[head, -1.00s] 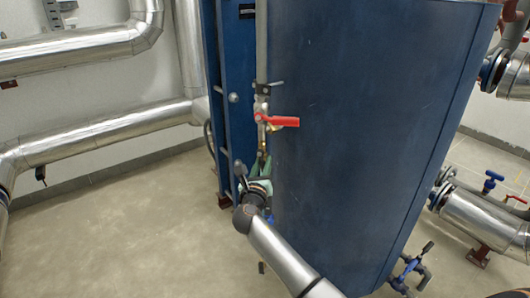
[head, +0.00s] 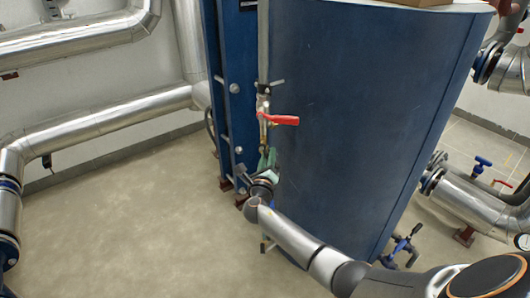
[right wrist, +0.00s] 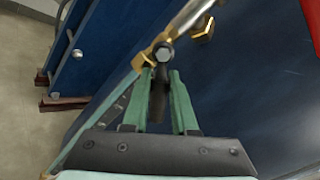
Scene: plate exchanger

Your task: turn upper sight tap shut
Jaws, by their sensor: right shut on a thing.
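A brass tap fitting (right wrist: 160,55) with a bolt head shows in the right wrist view, at the lower end of a shiny metal tube. A dark handle (right wrist: 157,97) hangs below it. My right gripper (right wrist: 158,82), with green fingers, is shut on this dark handle. In the head view my right gripper (head: 267,157) is just below a tap with a red lever (head: 283,120), which points right. The red lever also shows at the right edge of the right wrist view (right wrist: 312,22). In the head view the gripped handle is too small to tell. My left gripper is not in view.
A large blue plate exchanger (head: 360,120) stands close on the right of the gripper. A blue frame post (head: 232,90) is to the left. Silver pipes (head: 110,130) run along the wall. The floor (head: 130,230) at the left is clear.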

